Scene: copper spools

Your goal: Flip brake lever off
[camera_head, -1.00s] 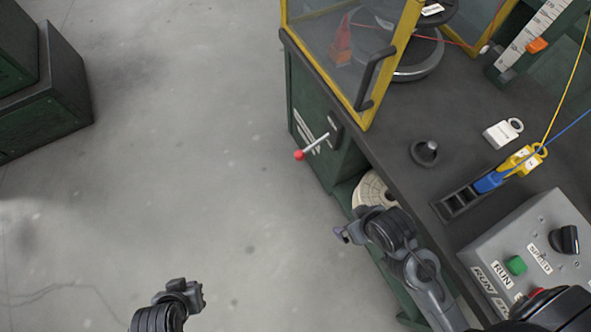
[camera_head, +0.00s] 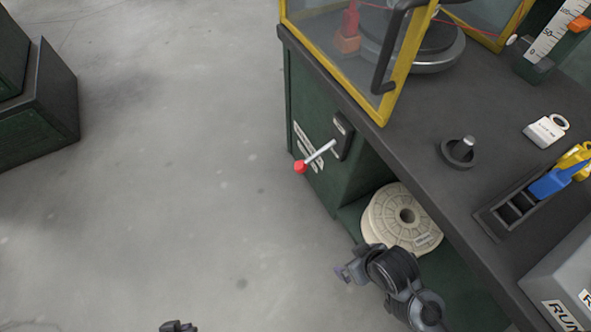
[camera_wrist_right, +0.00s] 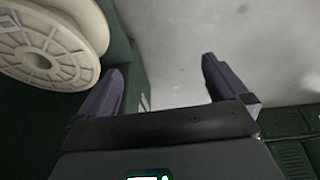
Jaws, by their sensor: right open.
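The brake lever (camera_head: 319,153) is a silver rod with a red knob. It sticks out from a dark plate on the green side of the bench, its knob pointing left and slightly down in the head view. My right gripper (camera_head: 347,272) is below and right of the knob, clear of it. In the right wrist view my right gripper (camera_wrist_right: 162,82) has its two fingers wide apart with nothing between them. The lever cannot be made out there. My left gripper (camera_head: 178,326) only peeks in at the bottom edge, too little to tell its jaws.
A cream spool (camera_head: 383,222) lies on the shelf under the bench, near my right arm; it also shows in the right wrist view (camera_wrist_right: 75,42). A yellow-framed guard (camera_head: 399,75) stands above the lever. Open floor (camera_head: 190,190) lies left of the bench.

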